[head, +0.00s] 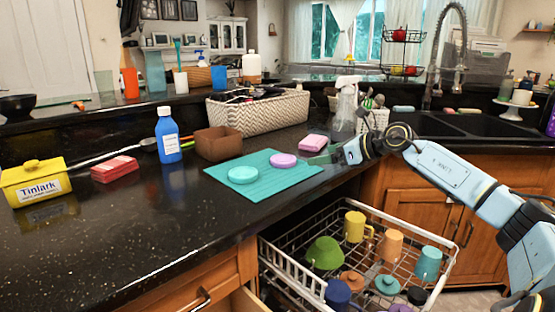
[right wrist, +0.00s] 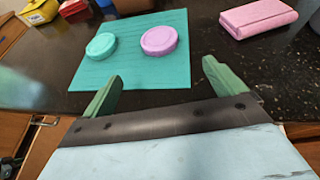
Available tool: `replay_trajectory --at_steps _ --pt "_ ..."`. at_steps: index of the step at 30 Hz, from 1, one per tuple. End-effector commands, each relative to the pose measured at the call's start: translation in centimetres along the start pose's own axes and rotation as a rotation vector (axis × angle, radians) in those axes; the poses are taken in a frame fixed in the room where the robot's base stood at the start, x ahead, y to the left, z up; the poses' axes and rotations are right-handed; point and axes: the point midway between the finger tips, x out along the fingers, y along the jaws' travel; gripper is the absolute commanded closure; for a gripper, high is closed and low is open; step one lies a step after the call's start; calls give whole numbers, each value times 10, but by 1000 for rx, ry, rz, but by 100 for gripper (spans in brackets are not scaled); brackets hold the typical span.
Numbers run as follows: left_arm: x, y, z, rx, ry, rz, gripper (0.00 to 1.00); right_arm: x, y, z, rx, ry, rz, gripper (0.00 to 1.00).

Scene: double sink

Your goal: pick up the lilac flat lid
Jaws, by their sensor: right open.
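The lilac flat lid (head: 283,160) lies on a teal mat (head: 262,183) on the dark counter. It also shows in the right wrist view (right wrist: 159,40), ahead of my fingers. A turquoise lid (head: 243,175) lies to its left on the same mat. My right gripper (head: 327,156) is at the mat's right edge, to the right of the lilac lid and apart from it. In the right wrist view its two green fingers (right wrist: 162,85) are spread with nothing between them. My left gripper is not in view.
A pink sponge-like block (head: 313,143) lies just behind the mat. A brown box (head: 219,143), a blue bottle (head: 168,136) and a woven basket (head: 258,113) stand behind and left. A dish rack (head: 345,250) with cups is below the counter's front edge. The front-left counter is clear.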

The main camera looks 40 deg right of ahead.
Motion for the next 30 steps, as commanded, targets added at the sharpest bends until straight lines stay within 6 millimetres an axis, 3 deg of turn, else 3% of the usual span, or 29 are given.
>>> replay_trajectory --at_steps 21,30 --pt "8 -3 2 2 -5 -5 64 69 1 2 1 -4 2 5" --pt "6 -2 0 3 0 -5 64 84 1 3 0 -2 3 5"
